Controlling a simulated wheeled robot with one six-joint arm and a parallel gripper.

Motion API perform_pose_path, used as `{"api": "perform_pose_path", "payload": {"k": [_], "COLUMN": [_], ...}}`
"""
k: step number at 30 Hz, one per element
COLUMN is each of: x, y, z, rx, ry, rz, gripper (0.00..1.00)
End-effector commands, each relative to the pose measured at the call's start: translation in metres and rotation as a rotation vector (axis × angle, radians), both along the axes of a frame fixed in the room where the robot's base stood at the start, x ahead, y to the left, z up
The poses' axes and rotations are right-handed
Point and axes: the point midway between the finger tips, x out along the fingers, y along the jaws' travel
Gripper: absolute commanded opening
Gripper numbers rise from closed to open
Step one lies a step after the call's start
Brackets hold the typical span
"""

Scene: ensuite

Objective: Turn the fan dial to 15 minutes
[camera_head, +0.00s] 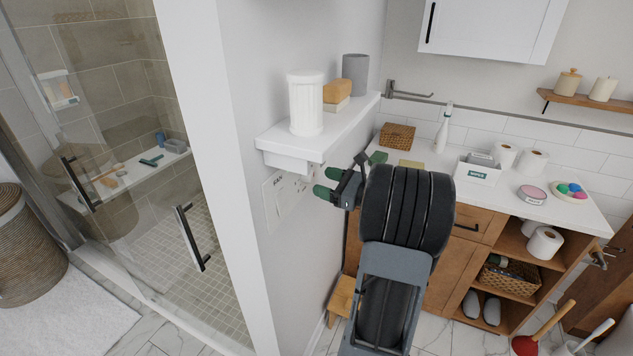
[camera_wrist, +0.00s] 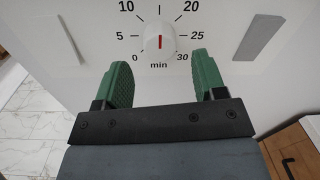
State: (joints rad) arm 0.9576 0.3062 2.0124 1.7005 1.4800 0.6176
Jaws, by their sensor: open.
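The white fan dial (camera_wrist: 160,42) is on a wall plate in the wrist view. Its red line is vertical, in line with the tick midway between 10 and 20; the number there is out of frame. Labels from 0 to 30 and "min" surround it. My gripper (camera_wrist: 161,68) is open, its green fingers apart on either side below the dial, with nothing between them. The fingertips appear short of the knob; exact depth is unclear. In the head view my gripper (camera_head: 327,183) is beside the wall panel (camera_head: 272,200), which it partly hides.
A white shelf (camera_head: 300,143) juts from the wall just above my gripper, holding a white fluted cup (camera_head: 306,105), an orange block (camera_head: 337,91) and a grey cup (camera_head: 355,74). A counter (camera_head: 520,200) stands behind on the right. A grey slanted piece (camera_wrist: 259,38) shows right of the dial.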

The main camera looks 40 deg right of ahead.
Motion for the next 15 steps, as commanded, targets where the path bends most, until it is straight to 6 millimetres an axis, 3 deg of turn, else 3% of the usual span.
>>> {"api": "perform_pose_path", "payload": {"k": [6,15], "x": [-0.043,-0.081], "y": [-0.022,-0.040], "z": [-0.004,-0.004], "rx": [0.001,0.000], "ry": [0.001,0.000], "rz": [-0.004,-0.001], "gripper": [0.64,0.64]}}
